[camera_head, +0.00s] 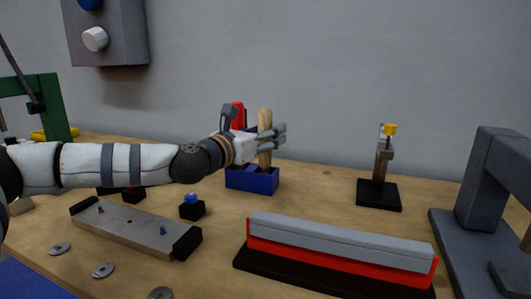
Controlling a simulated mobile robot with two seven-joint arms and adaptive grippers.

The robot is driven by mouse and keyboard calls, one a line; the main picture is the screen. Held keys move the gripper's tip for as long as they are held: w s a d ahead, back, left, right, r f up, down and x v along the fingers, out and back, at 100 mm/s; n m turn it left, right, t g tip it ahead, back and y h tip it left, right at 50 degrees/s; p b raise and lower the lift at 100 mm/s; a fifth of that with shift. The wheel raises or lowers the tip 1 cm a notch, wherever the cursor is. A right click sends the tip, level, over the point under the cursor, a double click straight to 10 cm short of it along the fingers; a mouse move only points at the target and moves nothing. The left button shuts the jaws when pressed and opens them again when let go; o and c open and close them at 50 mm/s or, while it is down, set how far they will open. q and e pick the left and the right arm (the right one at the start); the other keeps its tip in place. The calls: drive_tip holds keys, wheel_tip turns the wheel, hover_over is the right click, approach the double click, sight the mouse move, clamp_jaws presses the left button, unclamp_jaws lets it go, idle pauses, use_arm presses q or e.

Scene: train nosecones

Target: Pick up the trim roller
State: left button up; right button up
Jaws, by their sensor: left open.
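A tan wooden handle (265,119), likely the trim roller's, stands upright in a blue holder (250,181) near the back of the workbench. My left gripper (280,135) reaches in from the left at the handle's mid-height, pointing right. Its fingers are open and overlap the handle in the picture; I cannot tell whether they touch it. The handle shows above and below the fingers. Its lower end is hidden in the holder. A red tool (238,113) stands behind my left wrist, mostly covered. My right gripper is not in view.
A long grey-and-red bar (340,246) lies on a black base in front. A small stand with a yellow top (389,130) is at right, beside a grey frame (490,185). A metal plate (135,227) and washers (103,270) lie front left.

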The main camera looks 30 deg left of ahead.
use_arm(q)
clamp_jaws()
drive_tip(key=shift+r, duration=0.1)
